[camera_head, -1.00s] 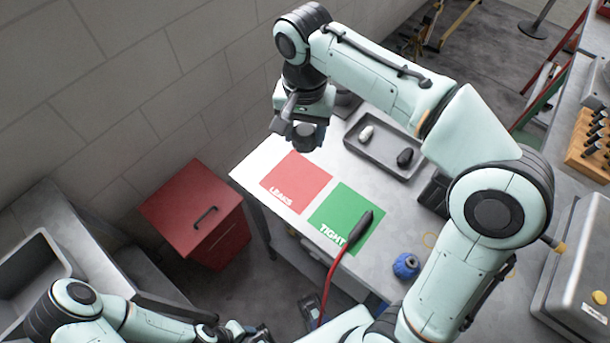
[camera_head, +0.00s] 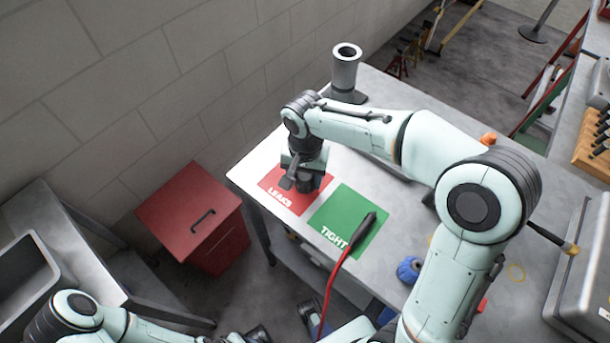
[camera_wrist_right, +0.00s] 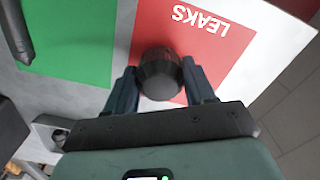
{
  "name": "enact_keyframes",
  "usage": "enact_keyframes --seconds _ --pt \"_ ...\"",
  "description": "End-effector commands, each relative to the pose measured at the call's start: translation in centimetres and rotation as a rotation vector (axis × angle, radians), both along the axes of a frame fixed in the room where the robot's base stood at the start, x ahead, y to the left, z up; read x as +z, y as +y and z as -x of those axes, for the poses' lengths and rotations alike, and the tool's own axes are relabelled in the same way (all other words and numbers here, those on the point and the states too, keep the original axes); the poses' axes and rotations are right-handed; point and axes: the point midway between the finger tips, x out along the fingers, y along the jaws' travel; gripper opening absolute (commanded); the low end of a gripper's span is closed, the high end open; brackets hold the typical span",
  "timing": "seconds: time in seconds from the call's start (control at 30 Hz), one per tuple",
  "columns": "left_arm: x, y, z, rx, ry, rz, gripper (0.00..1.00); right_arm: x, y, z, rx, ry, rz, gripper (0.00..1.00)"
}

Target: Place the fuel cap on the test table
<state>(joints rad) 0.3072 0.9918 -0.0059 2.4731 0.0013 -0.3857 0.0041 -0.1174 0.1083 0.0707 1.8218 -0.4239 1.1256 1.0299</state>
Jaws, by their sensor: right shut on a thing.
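The dark round fuel cap (camera_wrist_right: 160,73) is between the fingers of my right gripper (camera_wrist_right: 161,80) in the right wrist view, and the gripper is shut on it. In the head view my right gripper (camera_head: 307,184) points down over the red LEAKS square (camera_head: 283,193) on the grey test table (camera_head: 375,278). The wrist view also shows the cap over the red square, near its border with the green one. I cannot tell whether the cap touches the surface. My left gripper (camera_head: 258,334) is partly cut off at the bottom edge, and its opening is unclear.
The green TIGHT square (camera_head: 340,207) lies beside the red one, with a black-handled probe (camera_head: 363,230) on a red hose across it. A blue object (camera_head: 409,269) sits near the front edge. A grey cylinder (camera_head: 345,68) stands at the back. A red cabinet (camera_head: 190,215) is left of the table.

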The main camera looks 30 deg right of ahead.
Motion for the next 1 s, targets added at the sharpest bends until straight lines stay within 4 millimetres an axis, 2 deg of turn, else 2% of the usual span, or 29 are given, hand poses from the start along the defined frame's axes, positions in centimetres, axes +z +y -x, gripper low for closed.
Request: enact_keyframes --seconds 0.33,0.37,0.4,0.43,0.77,0.87,1.0 --pt "-0.3 0.0 0.0 0.000 -0.001 0.000 0.43 -0.4 0.0 0.0 0.000 0.000 0.000 0.18" --pt "-0.2 0.0 0.0 0.000 -0.001 0.000 0.43 -0.3 0.0 0.0 0.000 0.001 0.001 0.64" --pt "-0.2 0.0 0.0 0.000 -0.001 0.000 0.43 -0.3 0.0 0.0 0.000 0.000 0.000 0.77" --pt "-0.2 0.0 0.0 0.000 -0.001 0.000 0.43 -0.2 0.0 0.0 0.000 0.000 0.000 0.80" --pt "0.1 0.0 0.0 0.000 -0.001 0.000 0.43 0.1 0.0 0.0 0.000 -0.001 0.001 0.80" --pt "0.3 0.0 -0.1 0.000 -0.001 0.000 0.43 1.2 0.0 -0.1 0.000 -0.002 0.001 0.80" --pt "0.8 0.0 -0.2 0.000 -0.002 0.000 0.43 4.0 0.0 -0.1 0.001 -0.006 0.000 0.80"
